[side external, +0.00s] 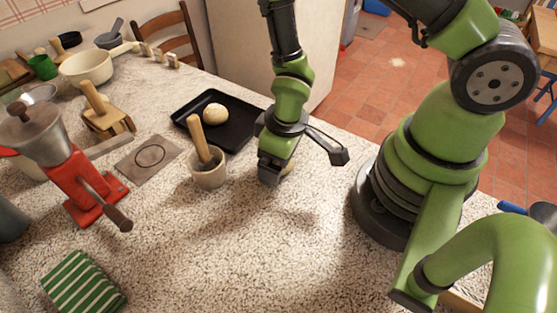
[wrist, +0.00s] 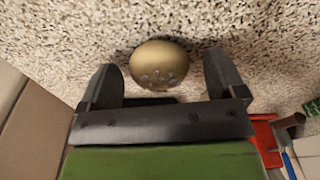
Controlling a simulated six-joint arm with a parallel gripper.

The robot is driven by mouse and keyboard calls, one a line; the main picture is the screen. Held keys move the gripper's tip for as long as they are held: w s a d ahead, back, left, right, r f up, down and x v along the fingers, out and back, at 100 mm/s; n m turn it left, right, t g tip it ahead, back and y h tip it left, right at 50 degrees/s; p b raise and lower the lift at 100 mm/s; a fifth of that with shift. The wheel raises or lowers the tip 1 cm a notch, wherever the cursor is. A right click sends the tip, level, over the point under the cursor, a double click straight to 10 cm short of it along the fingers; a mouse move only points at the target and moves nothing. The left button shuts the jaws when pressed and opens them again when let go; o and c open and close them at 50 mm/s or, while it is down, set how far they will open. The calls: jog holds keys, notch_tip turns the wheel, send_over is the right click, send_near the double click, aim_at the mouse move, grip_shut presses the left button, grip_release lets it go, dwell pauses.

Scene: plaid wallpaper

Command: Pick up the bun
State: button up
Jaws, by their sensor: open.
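A round tan bun (wrist: 160,62) with pale marks on top rests on the speckled counter in the wrist view. It lies between the two dark fingers of my gripper (wrist: 160,76), with a gap on either side. My gripper is open and holds nothing. In the side view my gripper (side external: 274,172) is low over the counter, pointing down, and hides most of the bun; only a pale sliver of it (side external: 289,168) shows. Another round, pale, bun-like thing (side external: 215,113) lies on a black tray (side external: 240,136) behind and left of my gripper.
A mortar (side external: 208,174) with a wooden pestle stands just left of my gripper. A red grinder (side external: 85,200), a wooden box (side external: 108,123) and a green striped cloth (side external: 82,284) are farther left. The front middle of the counter (side external: 240,260) is clear.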

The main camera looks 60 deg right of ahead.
jog(key=shift+f, duration=0.25)
jog(key=c, duration=1)
jog(key=shift+r, duration=0.1)
